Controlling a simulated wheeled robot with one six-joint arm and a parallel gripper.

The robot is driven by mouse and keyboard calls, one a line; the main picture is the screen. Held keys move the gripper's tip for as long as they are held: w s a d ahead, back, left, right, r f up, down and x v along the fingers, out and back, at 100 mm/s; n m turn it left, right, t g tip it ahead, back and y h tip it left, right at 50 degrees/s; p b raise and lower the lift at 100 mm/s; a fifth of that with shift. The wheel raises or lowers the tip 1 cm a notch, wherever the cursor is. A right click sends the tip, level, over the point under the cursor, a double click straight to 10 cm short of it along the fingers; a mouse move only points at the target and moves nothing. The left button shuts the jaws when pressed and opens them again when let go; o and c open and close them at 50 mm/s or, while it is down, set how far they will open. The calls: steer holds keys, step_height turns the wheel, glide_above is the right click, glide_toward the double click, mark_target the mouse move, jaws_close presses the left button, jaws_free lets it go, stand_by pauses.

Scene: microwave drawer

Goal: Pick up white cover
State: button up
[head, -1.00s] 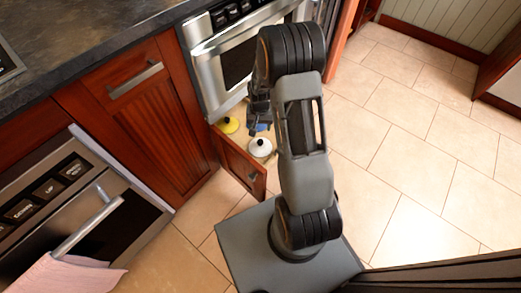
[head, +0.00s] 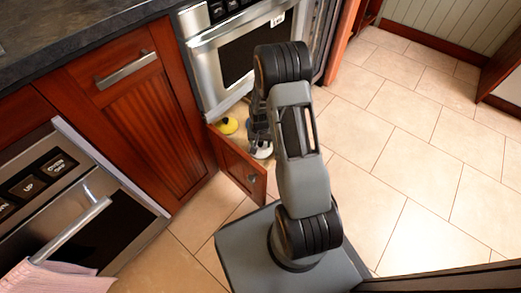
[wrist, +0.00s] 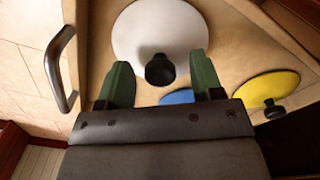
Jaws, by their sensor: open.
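The white cover (wrist: 160,28) is a round lid with a black knob (wrist: 160,70). It lies in the open wooden drawer, near the top middle of the wrist view. In the head view the white cover (head: 262,151) is mostly hidden behind my arm. My gripper (wrist: 163,72) is open, with one green finger on each side of the black knob in the wrist view. I cannot tell whether the fingers are level with the knob or above it. Nothing is held.
A yellow cover (wrist: 268,90) with a black knob lies to the right in the drawer. A blue item (wrist: 178,97) is partly hidden by my gripper. The drawer front (head: 237,163) has a metal handle (wrist: 60,68). A microwave (head: 240,55) stands above.

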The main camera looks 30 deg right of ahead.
steer(key=shift+f, duration=0.45)
steer(key=shift+r, duration=0.1)
steer(key=c, duration=1)
